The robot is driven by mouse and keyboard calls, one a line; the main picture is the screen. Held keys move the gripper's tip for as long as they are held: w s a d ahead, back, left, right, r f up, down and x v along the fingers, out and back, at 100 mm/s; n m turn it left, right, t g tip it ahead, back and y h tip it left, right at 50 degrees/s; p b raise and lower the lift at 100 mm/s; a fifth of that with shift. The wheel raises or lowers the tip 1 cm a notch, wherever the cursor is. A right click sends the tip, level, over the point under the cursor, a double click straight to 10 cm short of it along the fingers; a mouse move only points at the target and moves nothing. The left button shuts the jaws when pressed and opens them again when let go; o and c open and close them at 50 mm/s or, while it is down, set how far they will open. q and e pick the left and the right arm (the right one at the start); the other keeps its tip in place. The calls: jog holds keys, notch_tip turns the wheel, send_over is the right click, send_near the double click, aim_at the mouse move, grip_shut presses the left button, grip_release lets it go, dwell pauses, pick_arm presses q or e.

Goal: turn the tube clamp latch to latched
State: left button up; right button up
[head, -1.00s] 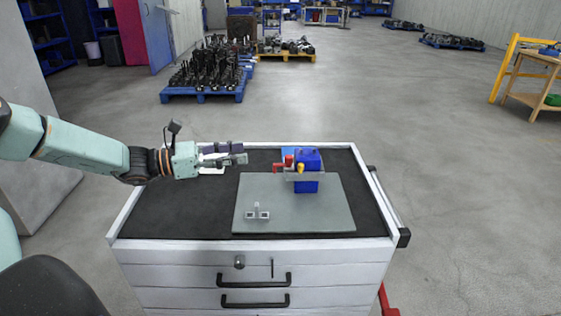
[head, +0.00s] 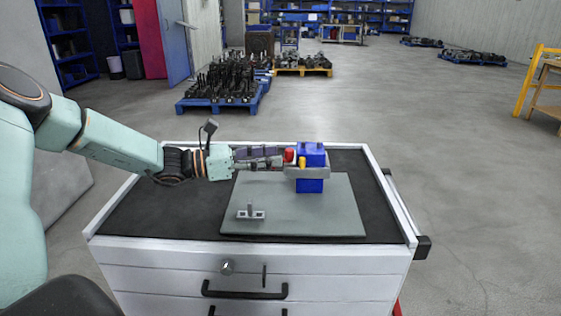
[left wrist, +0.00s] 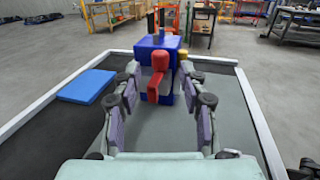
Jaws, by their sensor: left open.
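The tube clamp is a blue block (head: 311,154) with a grey band (head: 320,172), standing on a grey-green board. A red latch handle (head: 289,155) sticks out on its left side, with a small yellow part (head: 302,163) beside it. My left gripper (head: 284,160) is at the red handle, coming in from the left. In the left wrist view its open fingers (left wrist: 160,85) stand on either side of the red handle (left wrist: 153,88), which hangs down before the blue block (left wrist: 157,43). I see gaps beside the handle; contact is not clear. My right gripper is not in view.
The board (head: 300,215) lies on a black-topped drawer cabinet with a raised white rim (head: 375,165). A small grey bracket (head: 250,213) sits at the board's front left. A flat blue piece (left wrist: 87,86) lies beside the clamp. The board's front right is clear.

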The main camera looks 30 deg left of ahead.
aim_at(286, 154)
pick_arm(q)
jog(key=shift+w+f, duration=0.3)
jog(key=shift+w, duration=0.05)
jog(key=shift+w+d, duration=0.2)
jog(key=shift+d, duration=0.1)
jog(key=shift+w+d+r+b, duration=0.2)
jog(key=shift+d, duration=0.3)
jog(key=shift+w+d+r+b, duration=0.15)
jog(key=shift+w+d+r, duration=0.05)
jog(key=shift+d, duration=0.3)
jog(key=shift+a+f, duration=0.2)
jog(key=shift+a, duration=0.4)
jog(key=shift+c, duration=0.4)
jog(key=shift+d+r, duration=0.2)
jog(key=shift+d, duration=0.25)
jog(key=c, duration=0.4)
jog(key=shift+a+f, duration=0.2)
grip_shut()
jog(key=shift+d, duration=0.1)
